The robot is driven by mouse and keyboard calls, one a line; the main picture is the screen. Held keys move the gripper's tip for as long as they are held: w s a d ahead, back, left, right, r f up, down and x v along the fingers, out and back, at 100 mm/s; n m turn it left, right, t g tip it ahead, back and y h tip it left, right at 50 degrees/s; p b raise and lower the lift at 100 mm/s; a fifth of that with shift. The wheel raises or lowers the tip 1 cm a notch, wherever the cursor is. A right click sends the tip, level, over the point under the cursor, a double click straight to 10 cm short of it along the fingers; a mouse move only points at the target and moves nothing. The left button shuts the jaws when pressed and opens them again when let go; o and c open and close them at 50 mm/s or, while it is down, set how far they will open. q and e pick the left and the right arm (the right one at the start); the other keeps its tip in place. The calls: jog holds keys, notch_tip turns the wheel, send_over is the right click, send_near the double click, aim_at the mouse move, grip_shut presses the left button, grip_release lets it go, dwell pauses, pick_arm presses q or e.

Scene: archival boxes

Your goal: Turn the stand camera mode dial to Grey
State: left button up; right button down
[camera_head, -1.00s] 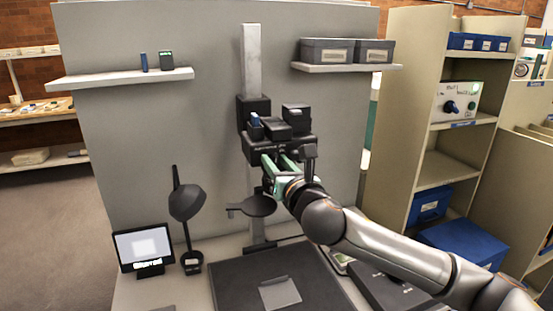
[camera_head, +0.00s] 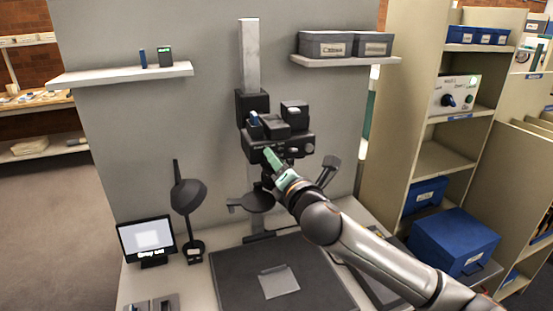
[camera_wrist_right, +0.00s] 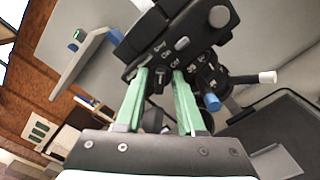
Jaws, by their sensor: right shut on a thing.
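The stand camera (camera_head: 275,143) is a black unit on a pale upright column, and it also shows in the right wrist view (camera_wrist_right: 185,30). On its face, the small dark mode dial (camera_wrist_right: 160,77) sits between the green fingertips, with small white labels around it, one of which seems to read Grey. My right gripper (camera_head: 270,156) is shut on the dial; its fingers (camera_wrist_right: 161,78) hide the dial in the head view. The monitor (camera_head: 148,241) at lower left shows a white page and a caption that seems to begin with Grey. My left gripper is not in view.
A black lamp (camera_head: 188,195) stands left of the column. A dark copy bed with a grey sheet (camera_head: 279,281) lies below the camera. A blue box (camera_head: 452,242) sits at the right.

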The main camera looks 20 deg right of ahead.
dwell(0.5)
jog(key=c, duration=0.9)
grip_release()
jog(key=s, duration=0.8)
jog(key=s+b, duration=0.1)
jog(key=s, duration=0.3)
jog(key=shift+s+d, duration=0.25)
